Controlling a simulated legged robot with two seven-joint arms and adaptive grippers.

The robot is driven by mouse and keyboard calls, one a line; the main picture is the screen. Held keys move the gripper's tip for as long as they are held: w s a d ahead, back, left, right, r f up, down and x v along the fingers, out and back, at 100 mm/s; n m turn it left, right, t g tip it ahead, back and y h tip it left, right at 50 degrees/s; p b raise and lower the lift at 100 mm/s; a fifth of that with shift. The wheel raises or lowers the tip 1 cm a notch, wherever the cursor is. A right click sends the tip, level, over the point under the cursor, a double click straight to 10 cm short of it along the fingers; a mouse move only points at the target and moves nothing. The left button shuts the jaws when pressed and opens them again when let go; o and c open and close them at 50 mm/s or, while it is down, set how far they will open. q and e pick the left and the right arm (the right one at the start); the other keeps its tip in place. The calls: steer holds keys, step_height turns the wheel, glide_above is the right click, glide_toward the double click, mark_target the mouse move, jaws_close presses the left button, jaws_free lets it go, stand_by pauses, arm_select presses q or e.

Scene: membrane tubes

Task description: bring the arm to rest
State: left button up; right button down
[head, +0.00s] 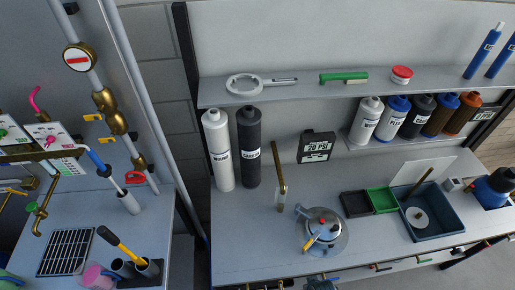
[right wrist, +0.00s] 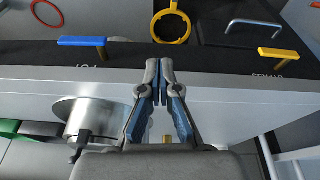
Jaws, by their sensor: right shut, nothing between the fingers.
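My right gripper (right wrist: 160,70) shows in the right wrist view. Its grey and blue fingers are together at the tips, with nothing between them. The fingertips appear in front of a pale panel and its dark edge; whether they touch it I cannot tell. I cannot make out either gripper clearly in the head view. My left gripper is not in view.
The head view shows a workbench (head: 255,245) with white (head: 218,150) and black (head: 248,150) cylinders, a round metal pot (head: 321,226) and a blue tub (head: 440,224). The wrist view shows a blue handle (right wrist: 83,41), yellow handle (right wrist: 281,53) and yellow ring (right wrist: 171,22) near the fingertips.

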steer(key=s+f+g+b, duration=0.1)
steer(key=s+f+b, duration=0.15)
steer(key=f, duration=0.85)
steer(key=s+f+b, duration=0.1)
steer(key=s+f, duration=0.3)
steer(key=f, duration=0.7)
steer(key=s+d+f+g+b, duration=0.1)
steer(key=s+d+f+b, duration=0.2)
steer(key=s+f, duration=1.1)
steer(key=shift+s+d+f, duration=0.15)
steer(key=shift+s+f, duration=0.15)
steer(key=shift+f, duration=0.1)
